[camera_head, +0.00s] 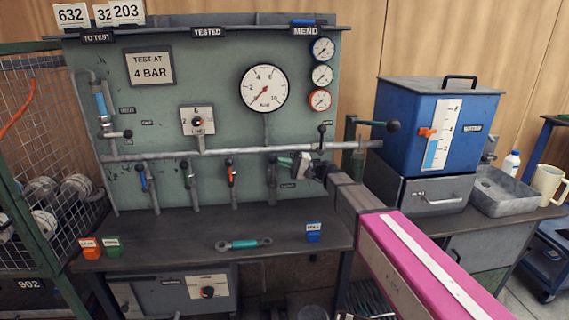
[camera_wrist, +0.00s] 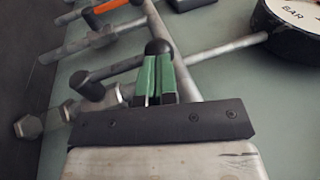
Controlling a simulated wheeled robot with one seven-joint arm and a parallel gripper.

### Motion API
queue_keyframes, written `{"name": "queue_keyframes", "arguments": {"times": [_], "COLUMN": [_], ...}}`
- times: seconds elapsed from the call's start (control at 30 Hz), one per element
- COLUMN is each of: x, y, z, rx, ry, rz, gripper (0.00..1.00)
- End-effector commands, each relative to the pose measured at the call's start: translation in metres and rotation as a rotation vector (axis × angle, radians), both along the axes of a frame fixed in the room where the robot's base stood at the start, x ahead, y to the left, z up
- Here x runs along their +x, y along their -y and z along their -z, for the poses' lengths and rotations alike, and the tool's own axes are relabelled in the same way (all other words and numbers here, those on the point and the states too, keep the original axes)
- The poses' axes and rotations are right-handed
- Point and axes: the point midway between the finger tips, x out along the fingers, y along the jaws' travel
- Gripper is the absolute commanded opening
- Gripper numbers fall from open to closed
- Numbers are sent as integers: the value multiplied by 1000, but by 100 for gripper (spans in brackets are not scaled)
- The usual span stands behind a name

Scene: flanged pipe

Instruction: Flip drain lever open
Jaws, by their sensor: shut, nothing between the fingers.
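Several small valve levers hang below the long horizontal pipe on the green panel in the head view. Their labels are too small to read, so I cannot tell for sure which is the drain lever. The dark lever (camera_head: 270,172) nearest my gripper also shows in the wrist view (camera_wrist: 113,71), with a round black knob (camera_wrist: 158,47) by my fingertips. My gripper (camera_head: 285,162) is shut and empty, its green fingers (camera_wrist: 155,80) close to that knob. I cannot tell whether they touch it.
An orange lever (camera_head: 230,174) hangs to the left. A black-knobbed lever (camera_head: 322,130) stands by my wrist. A large gauge (camera_head: 264,88) is above the pipe. A blue tank (camera_head: 435,125) stands at right.

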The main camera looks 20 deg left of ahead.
Motion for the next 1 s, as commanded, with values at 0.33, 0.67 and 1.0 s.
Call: {"name": "queue_keyframes", "arguments": {"times": [0.33,0.67,1.0], "x": [17,37,42], "y": [38,88,101], "z": [8,24,27], "rx": [8,2,1], "ry": [-4,-2,-1], "rz": [1,3,3], "gripper": [0,0,0]}}
